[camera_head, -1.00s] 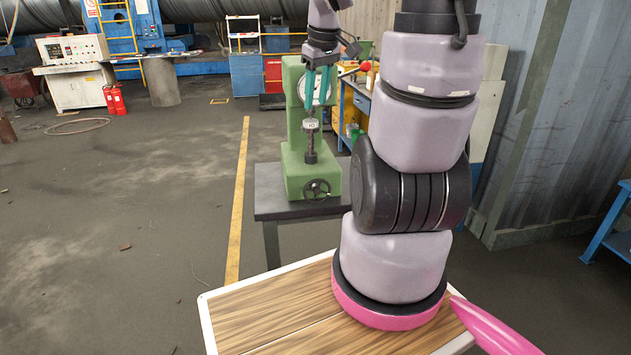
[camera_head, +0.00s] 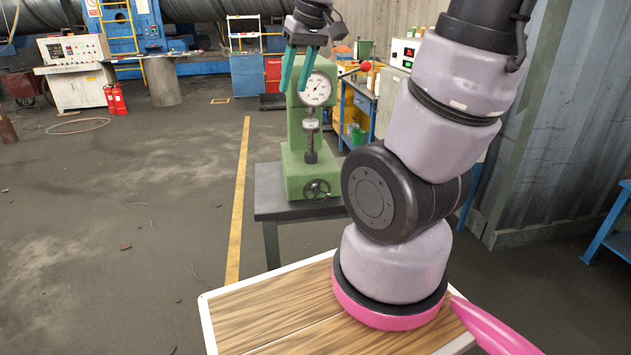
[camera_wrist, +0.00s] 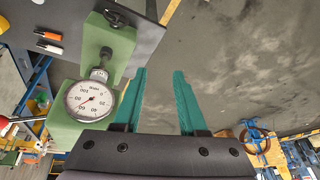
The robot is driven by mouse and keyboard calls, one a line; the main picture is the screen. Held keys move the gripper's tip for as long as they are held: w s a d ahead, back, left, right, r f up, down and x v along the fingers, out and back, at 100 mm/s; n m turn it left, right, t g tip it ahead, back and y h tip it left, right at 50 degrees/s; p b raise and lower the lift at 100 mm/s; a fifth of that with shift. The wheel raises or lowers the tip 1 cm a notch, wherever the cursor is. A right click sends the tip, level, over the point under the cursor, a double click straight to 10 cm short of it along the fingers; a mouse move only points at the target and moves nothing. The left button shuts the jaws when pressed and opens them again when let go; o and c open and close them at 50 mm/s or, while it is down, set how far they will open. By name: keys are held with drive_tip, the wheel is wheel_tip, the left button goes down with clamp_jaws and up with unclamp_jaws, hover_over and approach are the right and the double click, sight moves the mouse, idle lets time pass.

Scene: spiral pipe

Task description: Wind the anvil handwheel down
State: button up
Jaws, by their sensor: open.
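The anvil handwheel (camera_head: 317,190) is a small dark wheel low on the front of a green hardness tester (camera_head: 297,175), which stands on a dark table. Above the wheel, a dark anvil screw (camera_head: 311,152) carries a light test block (camera_head: 310,125) under the tester's head. The dial gauge (camera_head: 316,89) faces forward on the head and shows in the wrist view too (camera_wrist: 89,100). My gripper (camera_head: 293,88) is open and empty, with teal fingers pointing down beside the upper part of the tester, well above the handwheel. In the wrist view the open fingers (camera_wrist: 160,75) point past the tester over bare floor.
The tester's table (camera_head: 272,205) has a bare strip at its front. A red-knobbed lever (camera_head: 365,66) sticks out at the tester's right. A blue workbench (camera_head: 358,105) stands behind right. The floor left of the yellow line (camera_head: 240,190) is mostly clear.

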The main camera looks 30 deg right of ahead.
drive_tip(key=w+d+f+n+g+h, duration=0.25)
drive_tip(key=w+f+n, duration=0.4)
drive_tip(key=f, duration=0.45)
drive_tip(key=n+g+h, duration=0.3)
drive_tip(key=n+h, duration=0.1)
drive_tip(key=n, duration=0.3)
approach(315, 180)
drive_tip(key=shift+y, duration=0.35)
drive_tip(key=x, duration=1)
drive_tip(key=shift+w+d, duration=0.2)
drive_tip(key=shift+d, duration=0.25)
clamp_jaws()
